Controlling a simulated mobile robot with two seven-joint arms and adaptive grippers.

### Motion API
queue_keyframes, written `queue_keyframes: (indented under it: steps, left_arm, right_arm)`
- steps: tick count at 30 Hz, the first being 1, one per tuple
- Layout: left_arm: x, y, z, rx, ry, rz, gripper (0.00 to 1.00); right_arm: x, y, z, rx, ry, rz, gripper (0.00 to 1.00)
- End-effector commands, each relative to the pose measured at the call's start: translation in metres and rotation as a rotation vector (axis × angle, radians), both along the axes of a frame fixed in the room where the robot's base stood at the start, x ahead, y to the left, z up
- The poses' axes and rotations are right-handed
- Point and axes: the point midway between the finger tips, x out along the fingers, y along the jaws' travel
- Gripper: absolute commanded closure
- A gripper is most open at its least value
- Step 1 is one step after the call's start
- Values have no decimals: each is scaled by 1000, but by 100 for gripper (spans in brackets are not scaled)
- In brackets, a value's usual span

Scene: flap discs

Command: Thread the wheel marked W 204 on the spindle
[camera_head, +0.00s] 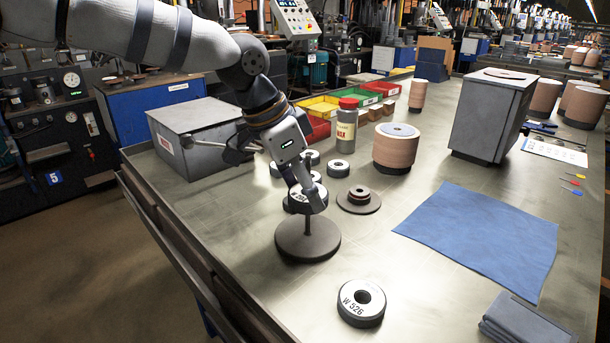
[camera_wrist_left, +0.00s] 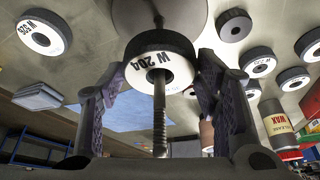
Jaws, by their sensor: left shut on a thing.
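The wheel marked W 204 (camera_wrist_left: 160,58) is a pale ring with a dark rim. It also shows in the head view (camera_head: 308,198), above the round base of the spindle (camera_head: 307,240). My left gripper (camera_head: 307,190) is shut on it, with a finger on each side in the wrist view (camera_wrist_left: 160,85). In the wrist view the threaded rod (camera_wrist_left: 159,120) shows in front of the wheel and runs into its hole, so the wheel looks to be around the rod, well above the base. In the head view my gripper hides the rod's top. My right gripper is not in view.
Wheel W 526 (camera_head: 361,304) lies at the front. A stepped dark disc (camera_head: 358,200) lies right of the spindle, with several wheels (camera_head: 338,168) behind. A red-capped wax jar (camera_head: 346,125), a grey box (camera_head: 200,135) and a blue cloth (camera_head: 480,236) are also on the bench.

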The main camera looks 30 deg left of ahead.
Motion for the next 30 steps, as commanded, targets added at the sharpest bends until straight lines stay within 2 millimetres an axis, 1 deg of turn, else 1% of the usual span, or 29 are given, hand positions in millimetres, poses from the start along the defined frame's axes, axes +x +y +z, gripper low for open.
queue_keyframes:
  steps: [17,18,21,30]
  left_arm:
    - [-1,0,-41,1,2,-1,77]
    - [0,0,-41,0,0,-1,38]
    - [0,0,-41,0,0,-1,19]
    - [-1,0,-40,1,1,0,19]
  right_arm:
    - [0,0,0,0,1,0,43]
    - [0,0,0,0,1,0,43]
    - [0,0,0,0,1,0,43]
    - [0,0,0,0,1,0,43]
